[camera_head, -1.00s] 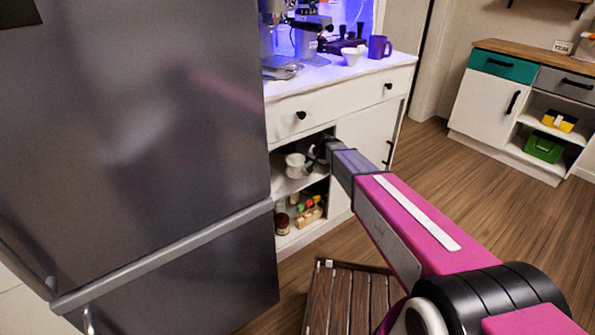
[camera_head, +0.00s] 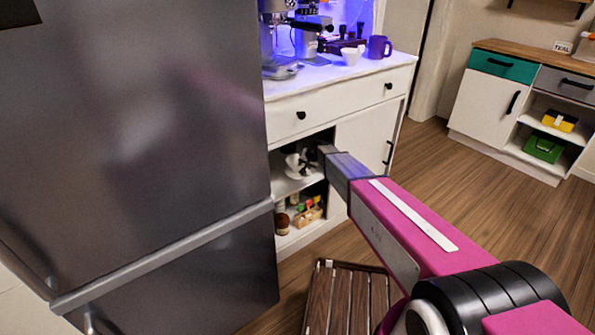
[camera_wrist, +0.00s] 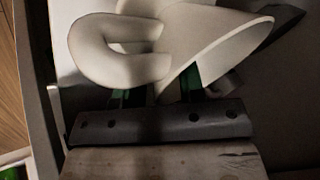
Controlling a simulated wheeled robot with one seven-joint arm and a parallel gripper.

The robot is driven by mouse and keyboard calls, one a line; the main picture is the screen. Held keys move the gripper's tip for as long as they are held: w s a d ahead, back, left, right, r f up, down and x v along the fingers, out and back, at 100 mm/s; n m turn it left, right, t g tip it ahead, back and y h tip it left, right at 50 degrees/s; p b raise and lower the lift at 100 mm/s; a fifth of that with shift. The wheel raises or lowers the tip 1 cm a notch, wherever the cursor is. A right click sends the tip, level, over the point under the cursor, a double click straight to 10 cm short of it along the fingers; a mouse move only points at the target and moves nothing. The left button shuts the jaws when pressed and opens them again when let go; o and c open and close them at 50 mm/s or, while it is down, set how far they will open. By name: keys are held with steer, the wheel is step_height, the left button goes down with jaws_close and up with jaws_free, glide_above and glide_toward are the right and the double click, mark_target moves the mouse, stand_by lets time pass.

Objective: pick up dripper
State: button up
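The dripper is a white cone with a thick looped handle; it stands on the upper shelf inside the open cabinet, at its left in the head view (camera_head: 293,162). In the wrist view the dripper (camera_wrist: 215,45) fills the upper middle, handle to the left and cone to the right. My gripper (camera_head: 308,156) reaches into the cabinet beside the dripper. In the wrist view my gripper (camera_wrist: 165,95) shows green finger parts spread apart below the handle and cone. The fingertips are hidden behind the dripper; no firm hold on it shows.
The cabinet's right door (camera_head: 365,140) is closed beside the opening. A lower shelf holds a basket (camera_head: 308,215) and a brown jar (camera_head: 282,223). The large grey fridge (camera_head: 140,150) blocks the left. A white cup (camera_head: 351,57) and a purple mug (camera_head: 379,47) stand on the counter.

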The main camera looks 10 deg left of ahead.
jaws_close()
steer(key=shift+r, duration=0.15)
